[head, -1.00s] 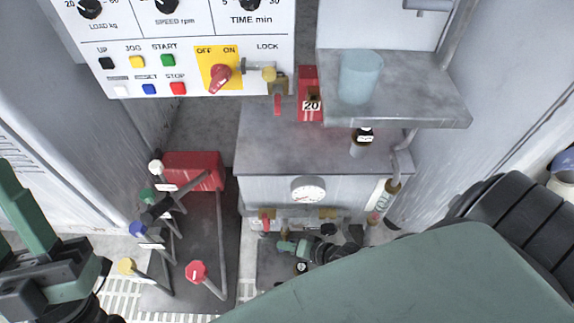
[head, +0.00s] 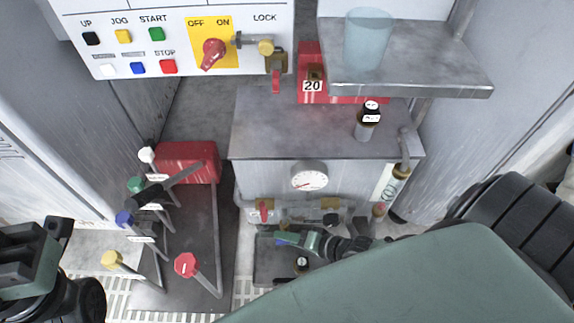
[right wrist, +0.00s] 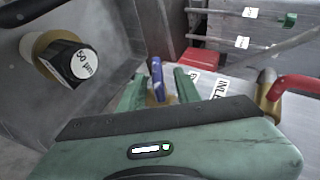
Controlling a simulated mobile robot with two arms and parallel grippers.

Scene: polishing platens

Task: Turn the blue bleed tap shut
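The blue bleed tap (right wrist: 157,80) shows in the right wrist view as an upright blue handle on a brass-coloured base. It stands between the two green fingers of my right gripper (right wrist: 160,88), with a gap on each side. In the head view my right gripper (head: 290,241) is low in front of the grey tank, and only a sliver of blue shows at its fingers. My left gripper (head: 58,235) is empty at the left edge, partly cut off, and its finger opening is unclear.
A red-handled tap (right wrist: 300,84) is right of the blue one. Several coloured levers (head: 186,265) stand left of the grey tank (head: 270,185). A shelf with a clear cup (head: 368,42) overhangs right.

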